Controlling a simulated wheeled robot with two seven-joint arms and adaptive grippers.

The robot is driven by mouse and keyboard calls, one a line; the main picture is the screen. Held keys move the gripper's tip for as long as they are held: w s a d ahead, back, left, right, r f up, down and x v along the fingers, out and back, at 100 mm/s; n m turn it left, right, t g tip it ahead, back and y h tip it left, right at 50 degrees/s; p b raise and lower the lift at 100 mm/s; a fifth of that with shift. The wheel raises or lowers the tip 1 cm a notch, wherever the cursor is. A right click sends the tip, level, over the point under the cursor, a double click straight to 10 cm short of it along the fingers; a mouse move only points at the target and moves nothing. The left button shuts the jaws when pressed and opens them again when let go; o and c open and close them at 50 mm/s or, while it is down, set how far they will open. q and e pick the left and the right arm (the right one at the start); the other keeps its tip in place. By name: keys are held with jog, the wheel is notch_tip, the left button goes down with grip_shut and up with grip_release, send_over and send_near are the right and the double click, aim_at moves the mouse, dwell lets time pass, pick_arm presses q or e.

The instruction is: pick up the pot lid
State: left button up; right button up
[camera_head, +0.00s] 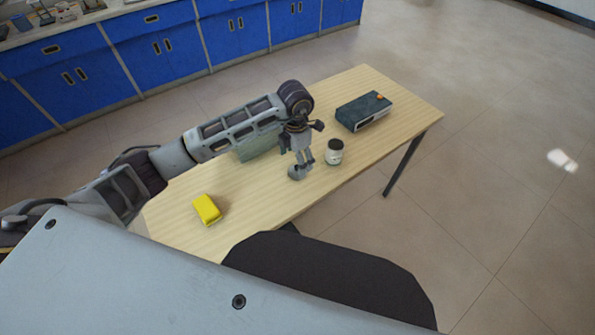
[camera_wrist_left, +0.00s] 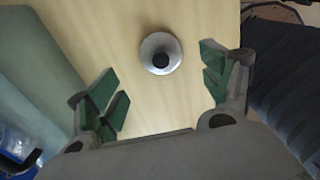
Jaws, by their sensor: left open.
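The pot lid (camera_wrist_left: 160,54) is a small silver disc with a black knob, lying on the light wooden table (camera_wrist_left: 150,105) in the left wrist view. In the head view, the lid (camera_head: 296,174) shows as a grey round shape below my left gripper (camera_head: 299,158), partly hidden by it. My left gripper (camera_wrist_left: 162,88) points down over the table. Its green-padded fingers are spread apart with nothing between them. In the left wrist view, the lid appears beyond the fingertips, between their lines. My right gripper is not in view.
A white jar with a dark lid (camera_head: 335,152) stands just right of the gripper. A dark box (camera_head: 364,111) lies farther back right. A yellow block (camera_head: 207,209) lies at front left. A greenish flat-sided object (camera_head: 258,145) is behind my left arm. Blue cabinets (camera_head: 180,55) stand beyond.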

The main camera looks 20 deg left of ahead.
pick_arm(q)
jog(key=shift+w+d+f, duration=0.1)
jog(key=shift+f, duration=1.15)
jog(key=shift+d+f, duration=0.1)
jog(key=shift+f, duration=1.25)
jog(key=c, duration=1.1)
notch_tip(320, 180, up, 8)
jog(key=shift+r, duration=1.05)
